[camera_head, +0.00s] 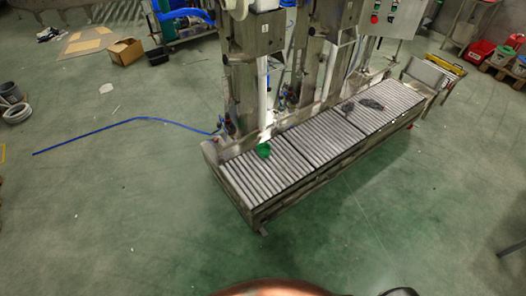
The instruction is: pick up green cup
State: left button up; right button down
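A small green cup (263,150) sits near the left end of the roller conveyor (310,146), close to its back edge by the machine column. It is small in the head view, and I cannot tell its exact shape or whether it is upright. Neither my left nor my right gripper can be made out in the head view.
Tall steel machine columns (243,88) stand behind the conveyor. A blue hose (110,127) runs across the floor at left. A cardboard box (125,51) lies farther back. A dark object (371,104) lies on the right rollers. The green floor in front is clear.

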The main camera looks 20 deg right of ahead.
aim_at(263, 150)
jog(key=u, duration=0.05)
jog(key=k, duration=0.5)
jog(key=z, duration=0.55)
jog(key=i, duration=1.25)
jog(key=u, duration=0.55)
jog(key=i, duration=0.4)
jog(key=u, duration=0.25)
